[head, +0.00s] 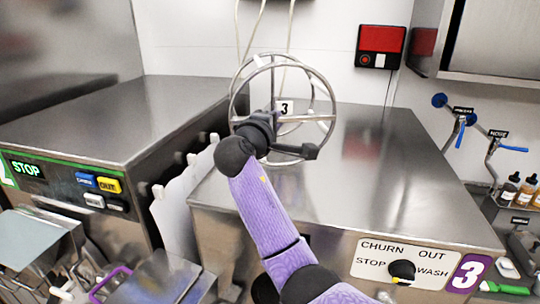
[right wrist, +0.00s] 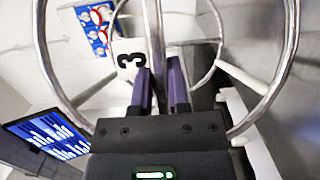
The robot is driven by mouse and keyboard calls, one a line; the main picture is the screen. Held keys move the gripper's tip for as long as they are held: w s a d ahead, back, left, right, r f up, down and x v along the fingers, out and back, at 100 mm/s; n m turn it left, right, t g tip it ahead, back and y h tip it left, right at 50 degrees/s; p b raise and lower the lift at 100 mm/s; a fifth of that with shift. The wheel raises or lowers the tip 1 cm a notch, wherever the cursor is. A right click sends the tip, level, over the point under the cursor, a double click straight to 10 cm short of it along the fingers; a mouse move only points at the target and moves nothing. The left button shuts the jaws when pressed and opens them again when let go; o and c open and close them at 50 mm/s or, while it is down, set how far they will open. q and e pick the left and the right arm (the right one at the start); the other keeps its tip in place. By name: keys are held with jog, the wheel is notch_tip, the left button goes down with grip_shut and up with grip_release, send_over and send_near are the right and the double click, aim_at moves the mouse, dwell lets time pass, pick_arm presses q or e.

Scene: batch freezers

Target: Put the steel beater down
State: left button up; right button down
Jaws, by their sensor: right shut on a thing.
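The steel beater (head: 318,118) is an open frame of round metal hoops and bars with a white "3" tag. It appears over the back left part of the steel freezer top (head: 400,185), near the wall; I cannot tell whether it touches the top. My right gripper (head: 276,118) is shut on a bar of the beater. In the right wrist view the two purple-sided fingers (right wrist: 160,92) close around an upright bar, with the beater's hoop (right wrist: 292,45) curving around them. My left gripper is not in view.
A second freezer (head: 70,115) with a lit STOP display stands at left, across a narrow gap. A red and black wall box (head: 381,46) hangs behind. Hooks (head: 489,165) and bottles (head: 509,188) are at right. The right part of the near freezer top is clear.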

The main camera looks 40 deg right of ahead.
notch_tip(320, 180, down, 6)
jog(key=s, duration=0.1)
jog(key=shift+s+f, duration=0.15)
jog(key=shift+f, duration=0.1)
jog(key=c, duration=0.6)
grip_release()
jog(key=shift+p, duration=0.3)
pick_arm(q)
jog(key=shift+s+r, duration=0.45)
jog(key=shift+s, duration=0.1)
pick_arm(e)
jog(key=shift+r, duration=0.1)
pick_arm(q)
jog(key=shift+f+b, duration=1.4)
pick_arm(e)
jog(key=v, duration=1.2)
